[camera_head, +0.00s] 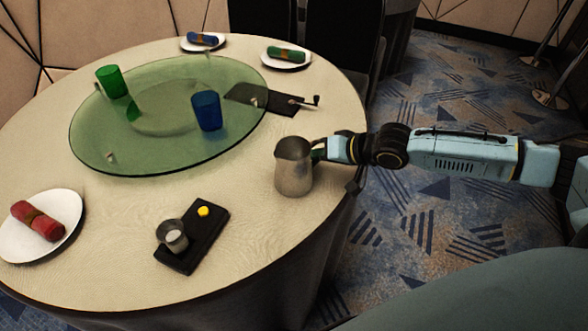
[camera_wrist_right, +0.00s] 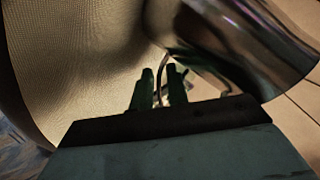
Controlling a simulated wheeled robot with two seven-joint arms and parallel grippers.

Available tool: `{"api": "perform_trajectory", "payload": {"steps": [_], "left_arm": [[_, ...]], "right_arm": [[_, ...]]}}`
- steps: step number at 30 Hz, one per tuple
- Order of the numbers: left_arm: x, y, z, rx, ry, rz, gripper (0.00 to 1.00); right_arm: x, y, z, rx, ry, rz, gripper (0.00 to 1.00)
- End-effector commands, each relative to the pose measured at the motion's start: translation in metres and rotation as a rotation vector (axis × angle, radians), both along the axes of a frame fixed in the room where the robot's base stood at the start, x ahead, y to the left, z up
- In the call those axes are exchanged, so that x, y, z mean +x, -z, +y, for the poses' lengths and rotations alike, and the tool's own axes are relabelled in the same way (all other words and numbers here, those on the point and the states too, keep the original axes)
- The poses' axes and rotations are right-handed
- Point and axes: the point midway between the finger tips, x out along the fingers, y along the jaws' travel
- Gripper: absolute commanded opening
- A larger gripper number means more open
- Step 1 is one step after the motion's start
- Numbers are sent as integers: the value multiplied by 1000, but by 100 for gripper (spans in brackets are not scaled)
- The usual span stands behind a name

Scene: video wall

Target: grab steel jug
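The steel jug (camera_head: 294,167) stands upright on the round table near its right edge. In the right wrist view the jug's shiny body (camera_wrist_right: 250,45) fills the upper right. My right gripper (camera_head: 320,150) is at the right side of the jug, where the handle is. In the right wrist view its two dark green fingers (camera_wrist_right: 161,82) are close together with the thin curved handle between them, so it looks shut on the handle. The exact contact is dark and hard to see. My left gripper is not in view.
The table (camera_head: 120,270) carries a green glass turntable (camera_head: 100,150) with a green cup (camera_head: 112,81) and a blue cup (camera_head: 207,111). Plates with rolled napkins stand around the rim.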

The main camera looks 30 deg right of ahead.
Motion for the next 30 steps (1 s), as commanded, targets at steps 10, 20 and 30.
{"api": "perform_trajectory", "payload": {"steps": [10, 20, 30], "left_arm": [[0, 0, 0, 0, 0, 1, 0], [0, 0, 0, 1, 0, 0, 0], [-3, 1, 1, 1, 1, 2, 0]], "right_arm": [[0, 0, 0, 0, 0, 0, 0], [0, -1, -1, 0, 1, -1, 0], [0, -7, -1, -1, 1, -1, 0]]}}
